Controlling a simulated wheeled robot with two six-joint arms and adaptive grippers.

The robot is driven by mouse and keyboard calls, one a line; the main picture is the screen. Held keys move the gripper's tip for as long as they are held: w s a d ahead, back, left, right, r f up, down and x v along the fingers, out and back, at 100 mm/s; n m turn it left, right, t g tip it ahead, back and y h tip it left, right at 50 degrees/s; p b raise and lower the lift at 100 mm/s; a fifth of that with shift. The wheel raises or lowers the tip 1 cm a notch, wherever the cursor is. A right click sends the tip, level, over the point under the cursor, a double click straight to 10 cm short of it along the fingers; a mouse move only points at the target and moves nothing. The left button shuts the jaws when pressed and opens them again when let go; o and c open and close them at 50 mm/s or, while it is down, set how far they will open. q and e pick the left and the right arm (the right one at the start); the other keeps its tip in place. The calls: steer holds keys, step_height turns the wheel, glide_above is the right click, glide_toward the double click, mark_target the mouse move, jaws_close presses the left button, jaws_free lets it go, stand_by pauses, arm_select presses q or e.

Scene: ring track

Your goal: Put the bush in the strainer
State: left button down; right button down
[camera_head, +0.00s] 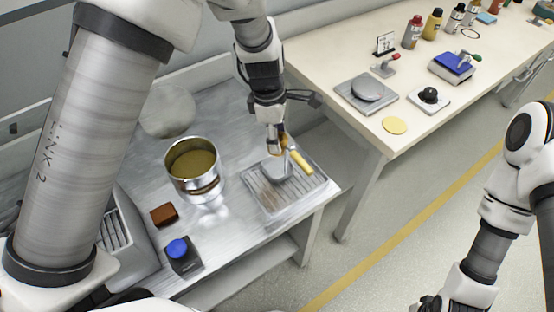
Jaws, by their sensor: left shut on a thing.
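My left gripper (278,146) points down over the right part of the metal bench. It is shut on a small bronze-coloured piece, which looks like the bush (284,139); the fingers hide most of it. Just below is a grey metal bowl-like thing, seemingly the strainer (277,173), with a yellow handle (301,162) at its right. It sits on a slatted drain tray (262,196). The bush is close above the strainer; I cannot tell whether they touch. My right gripper (435,304) is at the bottom edge, mostly cut off, and its jaws cannot be made out.
A metal pot (168,166) with yellowish liquid stands left of the tray. A brown block (164,214) and a dark jar with a blue lid (182,256) are nearer. A cream table (385,152) at right holds a scale (367,92), a black-knobbed item (429,97) and bottles.

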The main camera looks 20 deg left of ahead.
arm_select(q)
step_height(320, 180, down, 9)
steer(key=shift+r, duration=0.1)
steer(key=shift+w, duration=0.1)
steer(key=shift+c, duration=2.4)
jaws_free()
steer(key=r, duration=0.4)
steer(key=a+r, duration=0.1)
steer(key=r, duration=0.7)
steer(key=shift+s+a, duration=0.2)
